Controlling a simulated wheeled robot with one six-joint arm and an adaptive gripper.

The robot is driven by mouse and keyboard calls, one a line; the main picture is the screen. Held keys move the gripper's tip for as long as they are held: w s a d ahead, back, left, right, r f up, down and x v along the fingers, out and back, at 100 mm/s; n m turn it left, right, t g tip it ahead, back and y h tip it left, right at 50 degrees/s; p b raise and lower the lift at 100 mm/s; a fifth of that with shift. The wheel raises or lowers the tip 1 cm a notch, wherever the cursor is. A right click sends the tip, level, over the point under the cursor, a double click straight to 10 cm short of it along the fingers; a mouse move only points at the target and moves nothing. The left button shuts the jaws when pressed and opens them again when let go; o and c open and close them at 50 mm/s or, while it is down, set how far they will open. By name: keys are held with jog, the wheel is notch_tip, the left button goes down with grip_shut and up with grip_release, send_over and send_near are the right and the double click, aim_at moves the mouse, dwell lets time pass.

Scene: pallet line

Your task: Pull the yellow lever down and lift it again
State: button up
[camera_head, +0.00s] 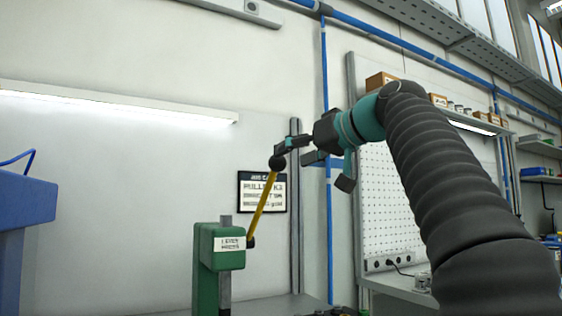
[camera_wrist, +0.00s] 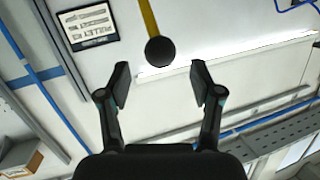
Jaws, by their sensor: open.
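The yellow lever (camera_head: 263,208) rises from the side of the green lever press (camera_head: 207,262) and tilts up to the right, ending in a black ball knob (camera_head: 277,163). My gripper (camera_head: 281,150) is at the height of the knob, on its upper right. In the wrist view the yellow lever (camera_wrist: 149,20) comes down from the top edge. Its black knob (camera_wrist: 159,51) is just beyond and between the fingertips of my open gripper (camera_wrist: 160,72). There is a gap on both sides, and neither finger visibly touches the knob.
A framed sign (camera_head: 262,192) hangs on the wall behind the lever. A blue machine (camera_head: 25,215) stands at the far left. A pegboard workbench (camera_head: 395,215) is at the right behind my arm. The space left of the lever is free.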

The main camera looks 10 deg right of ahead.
jog(key=v, duration=0.6)
jog(key=shift+s, duration=0.15)
